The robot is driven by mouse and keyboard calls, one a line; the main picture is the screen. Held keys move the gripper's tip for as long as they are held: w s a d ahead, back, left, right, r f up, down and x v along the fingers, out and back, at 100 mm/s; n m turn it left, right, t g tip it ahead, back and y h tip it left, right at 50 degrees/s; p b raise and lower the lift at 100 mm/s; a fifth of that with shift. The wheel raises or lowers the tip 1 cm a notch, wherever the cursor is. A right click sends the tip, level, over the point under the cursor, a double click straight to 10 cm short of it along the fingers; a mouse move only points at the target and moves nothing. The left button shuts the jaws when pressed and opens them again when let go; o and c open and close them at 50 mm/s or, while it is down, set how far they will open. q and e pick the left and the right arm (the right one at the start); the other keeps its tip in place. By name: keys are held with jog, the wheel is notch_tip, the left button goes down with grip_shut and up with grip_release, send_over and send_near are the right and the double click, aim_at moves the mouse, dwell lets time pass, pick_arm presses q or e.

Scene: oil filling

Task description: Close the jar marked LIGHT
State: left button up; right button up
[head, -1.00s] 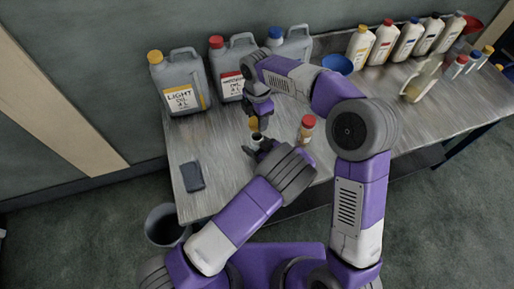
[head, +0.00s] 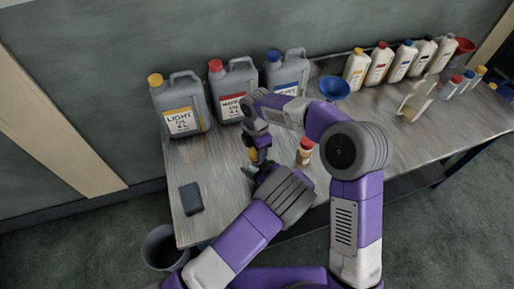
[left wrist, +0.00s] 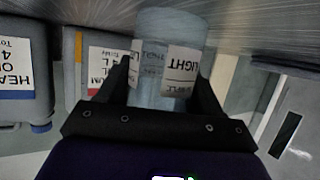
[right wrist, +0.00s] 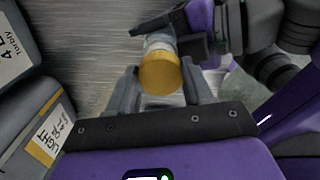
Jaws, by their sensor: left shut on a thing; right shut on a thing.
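The clear jar marked LIGHT (left wrist: 168,62) is held between the fingers of my left gripper (left wrist: 165,88), seen inverted in the left wrist view. My right gripper (right wrist: 160,88) is shut on a yellow cap (right wrist: 160,73). In the right wrist view the cap lines up with the jar (right wrist: 158,42) and covers its mouth. Whether the cap is fully seated cannot be told. In the head view the yellow cap (head: 253,155) shows between my two grippers, and the jar is mostly hidden by the left arm.
A red-capped jar (head: 305,151) stands just right of my grippers. Grey oil canisters (head: 180,108) line the wall, the yellow-capped one marked LIGHT. A dark block (head: 191,198) lies at the table's left edge. A blue funnel (head: 334,88) and white bottles (head: 380,64) stand behind.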

aim_at(256, 168)
jog(key=shift+f, duration=0.85)
jog(key=shift+f, duration=0.25)
jog(key=shift+f, duration=0.1)
